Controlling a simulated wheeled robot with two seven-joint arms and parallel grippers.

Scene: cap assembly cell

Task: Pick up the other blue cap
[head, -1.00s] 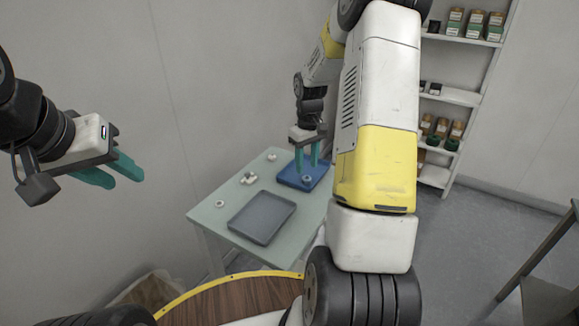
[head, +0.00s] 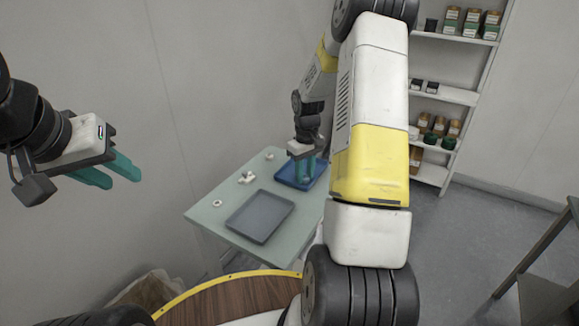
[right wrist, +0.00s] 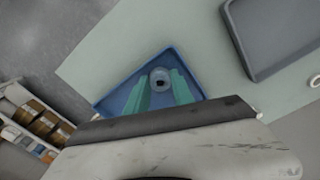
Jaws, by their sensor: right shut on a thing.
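A round cap with a dark centre, pale grey-blue in this light, shows in the right wrist view (right wrist: 160,79) between my teal right fingers. It is over the blue tray, whose rim shows in the head view (head: 282,180) and in the right wrist view (right wrist: 166,50). My right gripper (head: 304,174) reaches down into the tray and is shut on the cap; in the head view its fingers hide the cap. I cannot tell if the cap still touches the tray floor. My left gripper (head: 118,174) is open and empty, high at the left, away from the table.
A grey tray (head: 260,217) lies on the pale green table (head: 208,225) in front of the blue tray. A white ring (head: 217,203) and a small white fitting (head: 246,177) lie to its left. A shelf (head: 447,93) with jars stands at the back right.

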